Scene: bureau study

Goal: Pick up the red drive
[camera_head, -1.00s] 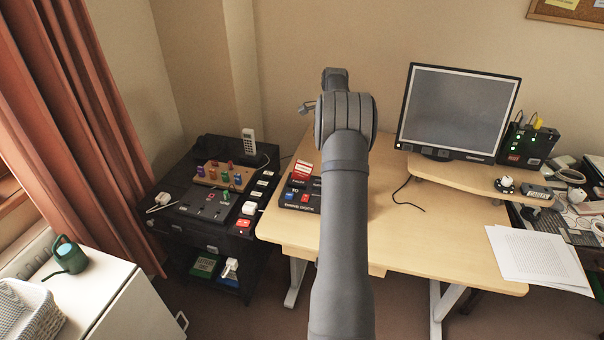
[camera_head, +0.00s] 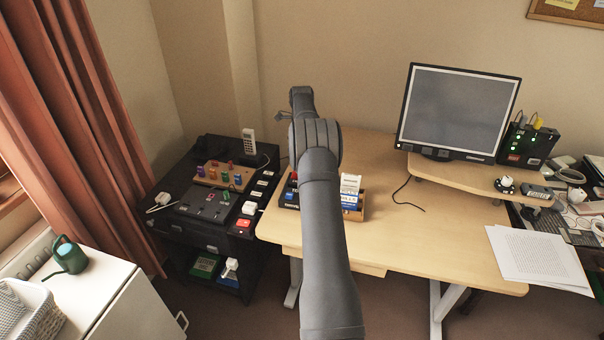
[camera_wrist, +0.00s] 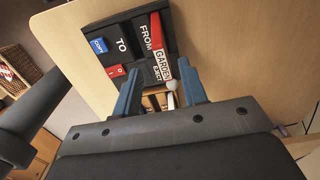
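A red drive (camera_wrist: 157,35) with a white label reading "GARDEN" stands at the "FROM" side of a black copier panel (camera_wrist: 122,41) in the wrist view. My gripper (camera_wrist: 158,82) is open, with its two blue fingers apart. The drive shows ahead of the gap between the fingertips; I see no finger closed on it. Its lower part is close to the fingers, and I cannot tell the exact distance. In the head view the copier (camera_head: 290,198) is at the desk's left end, largely hidden behind my arm, as is most of the drive.
A wooden holder (camera_head: 353,214) with blue-and-white cards (camera_head: 349,186) stands right beside the copier. A monitor (camera_head: 455,112) stands farther right on the desk (camera_head: 425,240). A black cart (camera_head: 185,238) with switches and blocks is at the left. The desk's middle is mostly clear.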

